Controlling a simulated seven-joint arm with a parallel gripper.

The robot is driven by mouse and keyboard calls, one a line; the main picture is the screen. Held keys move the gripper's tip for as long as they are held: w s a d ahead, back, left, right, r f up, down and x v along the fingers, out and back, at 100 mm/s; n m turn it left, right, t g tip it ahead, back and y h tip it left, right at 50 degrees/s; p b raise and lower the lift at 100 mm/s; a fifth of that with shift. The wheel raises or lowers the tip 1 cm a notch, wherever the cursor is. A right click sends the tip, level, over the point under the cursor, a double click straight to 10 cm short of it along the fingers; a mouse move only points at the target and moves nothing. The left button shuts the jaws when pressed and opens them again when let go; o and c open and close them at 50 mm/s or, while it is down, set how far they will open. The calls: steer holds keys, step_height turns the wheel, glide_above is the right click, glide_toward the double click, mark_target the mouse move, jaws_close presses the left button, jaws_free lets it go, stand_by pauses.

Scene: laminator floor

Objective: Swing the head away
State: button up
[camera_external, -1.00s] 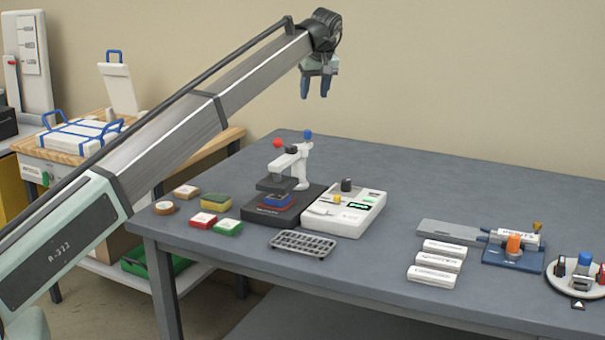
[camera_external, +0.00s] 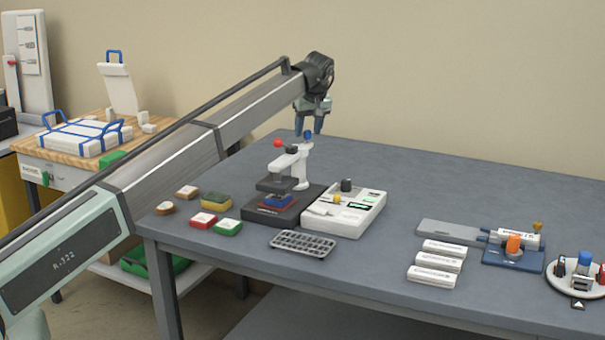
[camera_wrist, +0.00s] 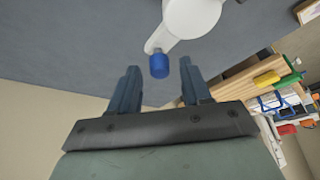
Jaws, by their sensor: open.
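The press-like device has a white arm and column (camera_external: 301,166) over a dark base (camera_external: 262,210). Its dark head (camera_external: 275,184) sits above a blue block (camera_external: 278,200) on the base. A red ball knob (camera_external: 278,143) is at the upper left of the head, and a blue knob (camera_external: 307,135) is at the column's top right. My gripper (camera_external: 309,130) is open, pointing down at the blue knob. In the wrist view the blue knob (camera_wrist: 160,66) lies between and just beyond my two open fingers (camera_wrist: 160,90), and the white column top (camera_wrist: 192,16) is beyond it. Contact is not visible.
A white control box (camera_external: 345,210) stands right of the device, a grey rack (camera_external: 303,243) in front. Several small coloured blocks (camera_external: 214,201) lie at left. White bars (camera_external: 436,263) and a blue fixture (camera_external: 513,256) are at right. The back of the grey table (camera_external: 420,180) is clear.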

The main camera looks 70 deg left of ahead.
jaws_close()
stand_by(0.5)
